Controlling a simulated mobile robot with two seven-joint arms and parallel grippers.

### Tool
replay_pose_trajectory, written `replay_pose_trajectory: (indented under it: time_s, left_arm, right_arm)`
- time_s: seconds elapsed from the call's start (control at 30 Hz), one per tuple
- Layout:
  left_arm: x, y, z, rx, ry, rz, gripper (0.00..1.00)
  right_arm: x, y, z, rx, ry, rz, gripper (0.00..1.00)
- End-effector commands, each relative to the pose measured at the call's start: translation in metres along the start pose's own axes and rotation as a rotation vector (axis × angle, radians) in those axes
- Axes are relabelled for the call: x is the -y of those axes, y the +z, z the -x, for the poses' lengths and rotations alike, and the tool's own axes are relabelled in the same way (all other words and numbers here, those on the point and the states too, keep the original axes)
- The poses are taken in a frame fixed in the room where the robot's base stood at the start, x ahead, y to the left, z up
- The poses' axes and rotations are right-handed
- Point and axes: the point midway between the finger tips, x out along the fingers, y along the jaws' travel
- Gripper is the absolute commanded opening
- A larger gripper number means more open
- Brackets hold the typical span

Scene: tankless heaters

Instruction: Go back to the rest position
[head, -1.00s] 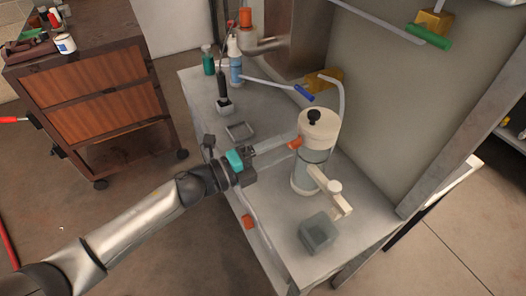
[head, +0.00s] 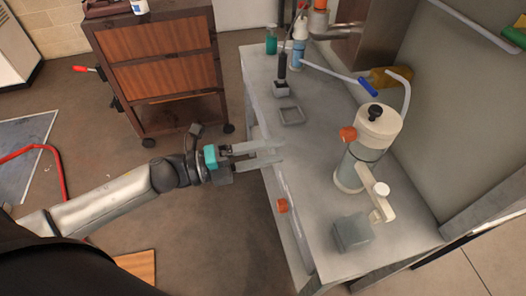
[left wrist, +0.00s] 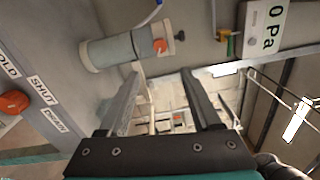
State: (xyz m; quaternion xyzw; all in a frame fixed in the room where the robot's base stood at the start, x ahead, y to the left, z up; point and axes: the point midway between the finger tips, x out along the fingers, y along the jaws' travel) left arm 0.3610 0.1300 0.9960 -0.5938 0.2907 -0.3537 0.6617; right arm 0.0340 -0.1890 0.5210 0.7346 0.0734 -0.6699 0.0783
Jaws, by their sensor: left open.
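My left gripper (head: 262,156) is open and empty in the head view. Its fingers reach just over the left edge of the grey bench (head: 310,150). It is apart from the white canister (head: 362,160) with the black knob, which stands to its right on the bench. In the left wrist view both fingers (left wrist: 165,85) are spread with nothing between them, and the canister (left wrist: 122,50) lies beyond them at upper left. My right gripper is not in view.
On the bench are a grey box (head: 352,232), a small square tray (head: 291,116) and several bottles, one a blue-and-white spray bottle (head: 299,45). A wooden drawer cabinet (head: 165,70) on wheels stands at the back left. The floor left of the bench is mostly clear.

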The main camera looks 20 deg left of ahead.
Motion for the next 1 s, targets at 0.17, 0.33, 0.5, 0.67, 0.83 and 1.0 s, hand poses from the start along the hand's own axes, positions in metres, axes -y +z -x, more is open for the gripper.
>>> replay_pose_trajectory:
  time_s: [0.17,0.33,0.5,0.67,0.83,1.0]
  left_arm:
    - [0.000,-0.001,0.012,-0.001,0.000,0.000,0.65]
    - [0.001,0.000,0.013,0.000,-0.001,-0.001,0.65]
    - [0.000,0.000,0.013,0.000,0.000,-0.001,0.65]
    - [0.000,0.000,0.013,0.000,0.000,0.000,0.65]
    - [-0.009,0.006,0.015,0.035,0.013,0.032,0.65]
    - [-0.076,0.040,0.035,0.264,0.097,0.256,0.65]
  right_arm:
    - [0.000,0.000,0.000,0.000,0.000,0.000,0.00]
    - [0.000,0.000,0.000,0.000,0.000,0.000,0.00]
    - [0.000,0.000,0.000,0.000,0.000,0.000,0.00]
    - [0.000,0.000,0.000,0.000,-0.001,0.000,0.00]
    - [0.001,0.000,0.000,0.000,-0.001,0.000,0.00]
    - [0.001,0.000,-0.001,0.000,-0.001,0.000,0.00]
